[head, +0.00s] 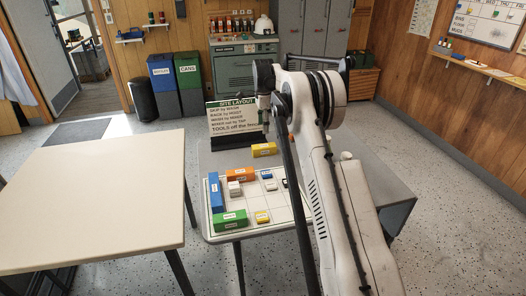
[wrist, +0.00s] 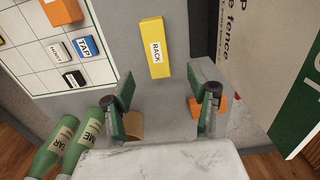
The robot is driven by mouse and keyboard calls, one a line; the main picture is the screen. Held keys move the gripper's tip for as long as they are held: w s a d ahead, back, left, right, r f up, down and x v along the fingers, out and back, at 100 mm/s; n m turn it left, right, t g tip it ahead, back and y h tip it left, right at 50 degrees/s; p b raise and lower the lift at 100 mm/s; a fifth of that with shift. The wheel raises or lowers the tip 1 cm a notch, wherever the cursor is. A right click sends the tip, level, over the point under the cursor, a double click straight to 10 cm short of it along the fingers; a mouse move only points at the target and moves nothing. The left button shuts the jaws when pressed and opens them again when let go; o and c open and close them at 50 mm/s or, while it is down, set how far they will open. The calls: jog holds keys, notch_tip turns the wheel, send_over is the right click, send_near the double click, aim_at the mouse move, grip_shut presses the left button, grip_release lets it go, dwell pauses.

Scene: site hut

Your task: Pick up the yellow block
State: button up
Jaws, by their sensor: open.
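The yellow block (wrist: 152,64) is a long bar with a white label reading RACK. In the wrist view it lies on the grey table surface, ahead of my gripper (wrist: 165,97) and roughly centred between its fingers. My gripper is open with nothing between the fingertips, and the block is apart from them. In the head view the yellow block (head: 263,150) lies at the far side of the small table, beyond the gridded board and in front of the sign. My arm hides part of the table there, and my fingertips are not clear in that view.
The gridded board (wrist: 30,60) holds several labelled blocks. The site layout sign (head: 234,122) stands close behind the yellow block. In the wrist view an orange piece (wrist: 225,105) sits by the right finger, and green bottles (wrist: 86,143) lie low left. The large beige table (head: 90,195) is bare.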

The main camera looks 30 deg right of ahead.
aim_at(264, 145)
notch_tip(264, 145, down, 6)
jog(key=shift+f, duration=0.15)
jog(key=shift+s+f+b, duration=0.2)
jog(key=shift+f+b, duration=0.05)
jog(key=shift+f, duration=1.1)
jog(key=shift+s+f+b, duration=0.15)
jog(key=shift+f+b, duration=0.05)
jog(key=shift+f, duration=1.15)
jog(key=c, duration=1.3)
jog(key=shift+r, duration=0.15)
